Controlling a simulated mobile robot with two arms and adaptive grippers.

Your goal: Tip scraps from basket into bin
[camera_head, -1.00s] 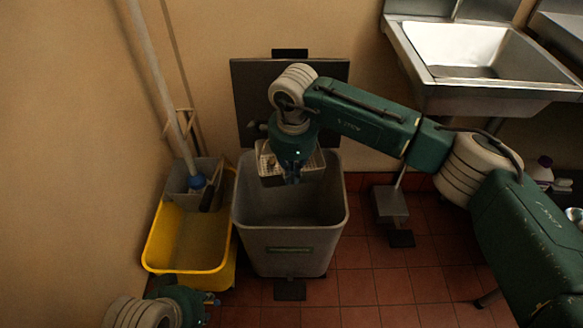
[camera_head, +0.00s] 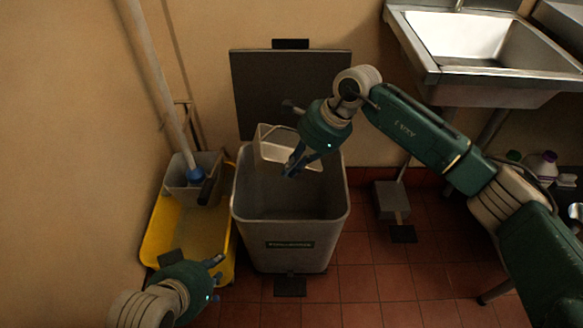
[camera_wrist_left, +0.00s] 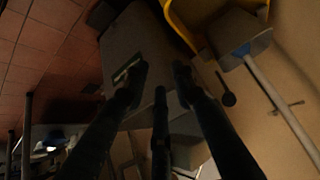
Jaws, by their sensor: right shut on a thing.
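The pale basket (camera_head: 268,151) hangs over the back of the open bin's mouth, tilted. My right gripper (camera_head: 291,167) is shut on it from the right and partly hides it. I cannot make out scraps in the basket. The grey bin (camera_head: 290,256) stands upright on the floor, its dark lid (camera_head: 290,95) raised against the wall. The bin's inside is dark and its bottom cannot be seen. My left gripper (camera_head: 217,272) is low at the front left, apart from the bin. In the left wrist view its fingers (camera_wrist_left: 160,82) are spread and empty, with the bin (camera_wrist_left: 140,35) beyond.
A yellow mop bucket (camera_head: 155,235) with a grey wringer (camera_head: 190,172) and mop handle (camera_head: 150,75) stands close left of the bin. A steel sink (camera_head: 480,85) is at upper right. A dustpan (camera_head: 392,200) stands right of the bin. Tiled floor in front is clear.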

